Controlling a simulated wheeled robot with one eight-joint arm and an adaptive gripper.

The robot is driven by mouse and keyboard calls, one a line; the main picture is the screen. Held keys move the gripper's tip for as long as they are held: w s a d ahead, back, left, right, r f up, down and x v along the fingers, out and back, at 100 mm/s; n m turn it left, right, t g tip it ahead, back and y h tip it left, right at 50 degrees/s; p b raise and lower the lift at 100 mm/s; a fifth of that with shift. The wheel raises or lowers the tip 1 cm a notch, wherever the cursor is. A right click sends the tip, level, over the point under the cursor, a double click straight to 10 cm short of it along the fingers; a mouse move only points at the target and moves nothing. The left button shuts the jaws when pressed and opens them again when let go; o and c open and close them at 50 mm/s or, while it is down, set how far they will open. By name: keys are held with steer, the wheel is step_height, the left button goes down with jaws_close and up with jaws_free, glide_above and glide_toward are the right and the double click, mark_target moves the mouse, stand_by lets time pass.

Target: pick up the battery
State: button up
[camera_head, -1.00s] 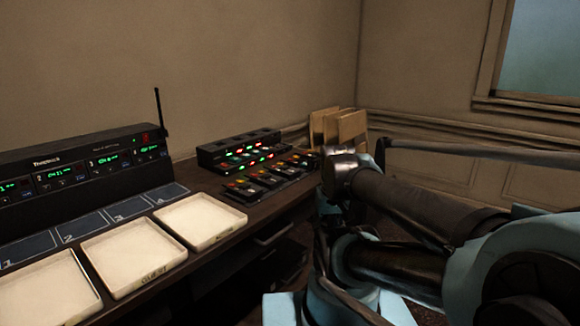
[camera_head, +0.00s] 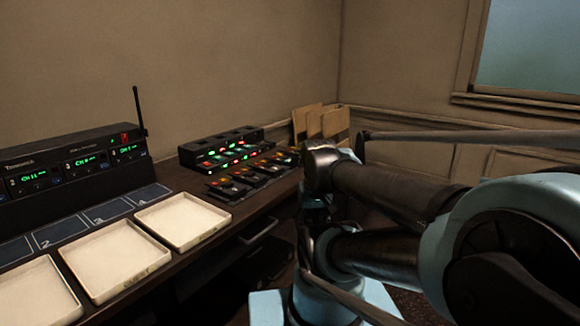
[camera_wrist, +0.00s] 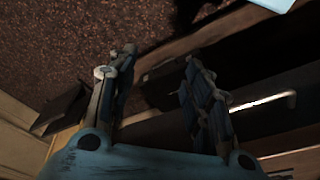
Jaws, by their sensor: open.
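I cannot single out a battery for certain. A dark charger block (camera_head: 222,149) with green and red lights stands at the far right end of the desk. In front of it lies a row of small dark units (camera_head: 252,175) with orange and green marks; whether these are batteries is too small to tell. My gripper (camera_wrist: 157,66) is open and empty in the wrist view, its two fingers apart above the dark floor and beside the desk front. The gripper itself cannot be made out in the head view, where my arm fills the right side.
Several white trays (camera_head: 188,222) line the desk's front edge, with numbered dark pads (camera_head: 60,233) behind. A black radio receiver (camera_head: 75,165) with an antenna stands at the left. Tan folders (camera_head: 322,123) stand past the charger. A drawer handle (camera_wrist: 262,103) shows in the wrist view.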

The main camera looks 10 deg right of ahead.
steer(key=w+r+m, duration=0.6)
steer(key=r, duration=0.3)
step_height(320, 180, up, 15)
steer(key=m+g, duration=0.2)
steer(key=m, duration=1.9)
glide_above(289, 161)
step_height(289, 161, down, 11)
steer(key=shift+s+f, duration=0.1)
steer(key=shift+s, duration=0.05)
steer(key=f, duration=0.3)
steer(key=shift+w+d+f, duration=0.1)
steer(key=shift+w+f, duration=0.2)
steer(key=shift+s+f, duration=0.1)
steer(key=shift+f, duration=0.75)
steer(key=shift+c, duration=0.3)
steer(key=c, duration=1.1)
